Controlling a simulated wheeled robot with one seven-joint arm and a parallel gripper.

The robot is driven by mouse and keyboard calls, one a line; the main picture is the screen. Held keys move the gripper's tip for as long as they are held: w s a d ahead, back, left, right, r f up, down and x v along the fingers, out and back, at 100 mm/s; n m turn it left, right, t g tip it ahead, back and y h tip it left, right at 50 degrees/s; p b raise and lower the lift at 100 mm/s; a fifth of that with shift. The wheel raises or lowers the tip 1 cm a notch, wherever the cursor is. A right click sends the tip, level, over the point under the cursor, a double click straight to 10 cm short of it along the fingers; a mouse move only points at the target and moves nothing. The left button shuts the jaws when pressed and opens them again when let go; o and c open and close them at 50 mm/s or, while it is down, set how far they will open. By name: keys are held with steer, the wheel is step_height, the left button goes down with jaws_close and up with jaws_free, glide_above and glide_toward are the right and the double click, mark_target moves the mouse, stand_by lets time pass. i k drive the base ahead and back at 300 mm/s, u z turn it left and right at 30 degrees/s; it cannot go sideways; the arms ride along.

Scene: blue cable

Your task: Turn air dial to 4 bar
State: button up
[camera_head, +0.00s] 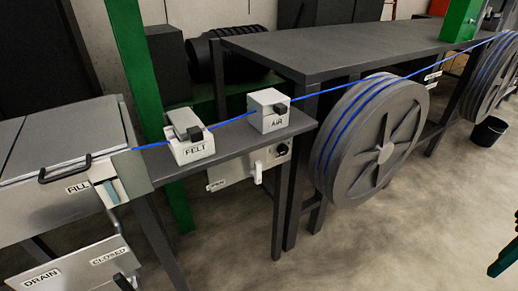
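A small white box labelled AIR (268,108), with a black block at its right side, stands on the narrow grey bench. The blue cable (235,118) passes through it. Below the bench top, a light panel (236,170) carries a small round dark knob (283,149), which may be the air dial. Its marks and setting are too small to read. A pale lever (258,172) sticks out below the knob, and an OPEN label (216,185) is at the panel's lower left.
A white FELT box (190,140) stands left of the AIR box. A large grey reel (370,140) wound with blue cable stands close right of the panel. Bench legs (280,215) flank the space below. Open concrete floor (370,240) lies in front. A dark teal part (506,258) shows at the right edge.

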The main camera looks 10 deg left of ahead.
mark_target(283, 150)
steer(key=z, duration=0.45)
steer(key=k, duration=1.15)
steer(key=z, duration=0.55)
steer(key=i, duration=1.3)
steer(key=u, duration=0.75)
